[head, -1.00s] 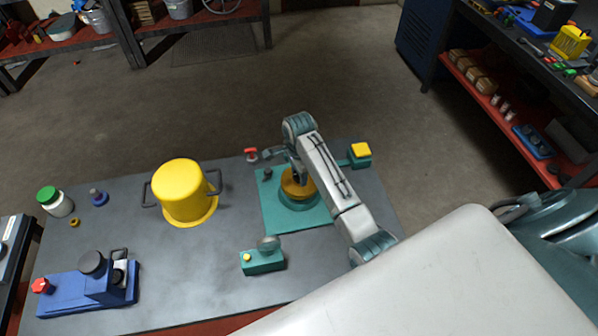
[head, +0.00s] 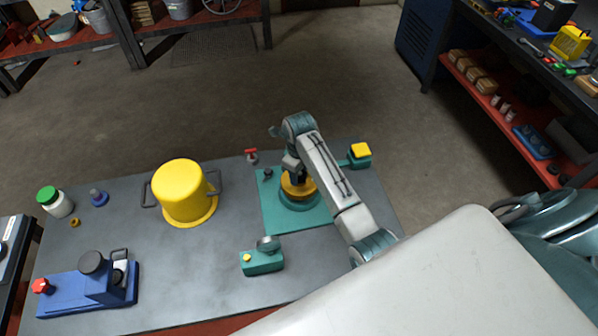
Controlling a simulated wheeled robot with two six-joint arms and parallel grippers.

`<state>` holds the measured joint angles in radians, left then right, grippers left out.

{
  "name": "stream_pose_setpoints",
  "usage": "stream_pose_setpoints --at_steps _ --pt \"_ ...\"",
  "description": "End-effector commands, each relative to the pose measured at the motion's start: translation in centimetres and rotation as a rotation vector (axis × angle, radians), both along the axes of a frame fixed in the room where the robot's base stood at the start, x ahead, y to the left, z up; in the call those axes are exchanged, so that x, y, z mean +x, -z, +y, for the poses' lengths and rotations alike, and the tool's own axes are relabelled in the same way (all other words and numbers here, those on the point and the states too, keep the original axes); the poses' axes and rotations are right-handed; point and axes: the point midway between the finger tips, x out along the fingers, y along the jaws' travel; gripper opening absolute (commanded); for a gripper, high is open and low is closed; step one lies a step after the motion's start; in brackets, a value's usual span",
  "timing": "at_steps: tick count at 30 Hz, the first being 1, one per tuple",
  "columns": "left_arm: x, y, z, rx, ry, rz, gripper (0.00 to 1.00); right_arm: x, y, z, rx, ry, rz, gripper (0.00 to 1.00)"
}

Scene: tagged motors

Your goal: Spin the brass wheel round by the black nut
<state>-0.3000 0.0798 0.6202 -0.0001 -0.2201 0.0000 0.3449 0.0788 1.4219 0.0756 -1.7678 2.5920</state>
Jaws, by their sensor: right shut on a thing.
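The brass wheel (head: 290,191) lies flat on a round teal base (head: 299,205) on a teal plate (head: 268,218), on the right half of the table. My right gripper (head: 299,177) reaches down over the wheel from above, its arm coming in from the lower right. It is shut on a dark piece at the wheel's top, which looks like the black nut; the jaws and wrist largely hide it. Part of the wheel is hidden behind my arm. My left gripper is out of view.
On the plate is a small dark knob (head: 268,174). Nearby are a red-handled valve (head: 251,156), a teal block with a yellow top (head: 360,152), and a teal box with a round disc (head: 262,261). A yellow pot (head: 184,190) and blue fixture (head: 75,292) stand left.

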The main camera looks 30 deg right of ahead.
Motion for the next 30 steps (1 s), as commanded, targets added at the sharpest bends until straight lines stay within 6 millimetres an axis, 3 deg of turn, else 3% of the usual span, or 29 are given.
stream_pose_setpoints --at_steps 1,2,6,7,17,30 --pt "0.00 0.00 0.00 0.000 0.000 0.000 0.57 0.06 -0.06 -0.04 -0.001 0.000 -0.002 0.25" --pt "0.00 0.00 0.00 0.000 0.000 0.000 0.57 0.06 -0.06 -0.04 -0.001 -0.001 -0.002 0.44" --pt "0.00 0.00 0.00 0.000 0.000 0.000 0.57 0.05 -0.06 -0.02 0.000 -0.002 -0.001 0.71" --pt "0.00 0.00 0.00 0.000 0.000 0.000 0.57 0.05 -0.05 -0.02 0.000 -0.002 -0.001 0.73" --pt "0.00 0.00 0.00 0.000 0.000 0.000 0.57 -0.01 -0.02 0.01 0.001 -0.048 -0.001 0.73" --pt "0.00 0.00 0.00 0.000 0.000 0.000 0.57 -0.19 -0.01 0.12 -0.001 -0.636 0.000 0.73"
